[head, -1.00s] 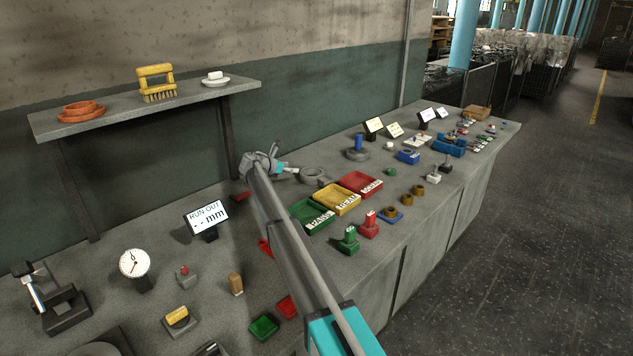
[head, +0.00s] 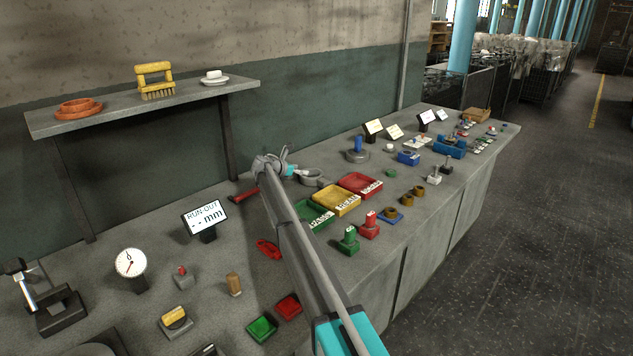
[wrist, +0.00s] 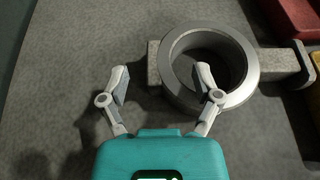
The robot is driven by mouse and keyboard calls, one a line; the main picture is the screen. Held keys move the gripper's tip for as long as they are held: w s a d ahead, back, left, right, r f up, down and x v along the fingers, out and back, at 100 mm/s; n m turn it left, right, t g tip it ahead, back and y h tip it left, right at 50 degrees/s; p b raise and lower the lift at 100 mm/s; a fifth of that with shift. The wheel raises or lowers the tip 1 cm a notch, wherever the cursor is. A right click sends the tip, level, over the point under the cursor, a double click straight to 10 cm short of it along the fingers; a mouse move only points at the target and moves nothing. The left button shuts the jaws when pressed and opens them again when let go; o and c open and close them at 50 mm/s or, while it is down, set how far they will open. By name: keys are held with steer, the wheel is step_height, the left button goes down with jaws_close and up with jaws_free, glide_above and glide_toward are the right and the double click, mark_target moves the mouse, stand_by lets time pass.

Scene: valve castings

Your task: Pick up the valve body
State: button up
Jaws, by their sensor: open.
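The valve body (wrist: 247,83) is a grey metal ring with a square stub on its left and a longer arm on its right. It lies on the bench in the wrist view and also shows in the head view (head: 314,179). My gripper (wrist: 162,76) is open and empty. Its right finger overlaps the ring's opening in the wrist view; its left finger is left of the stub. The ring's left wall and stub lie between the fingers in the picture. I cannot tell the fingers' height. In the head view my gripper (head: 283,165) is just left of the valve body.
A red-handled tool (head: 243,196) lies left of my arm, with a run-out display (head: 205,216) nearer.

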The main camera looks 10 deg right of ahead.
steer(key=shift+b+x, duration=0.3)
steer(key=shift+x, duration=1.05)
steer(key=shift+r, duration=0.1)
jaws_close()
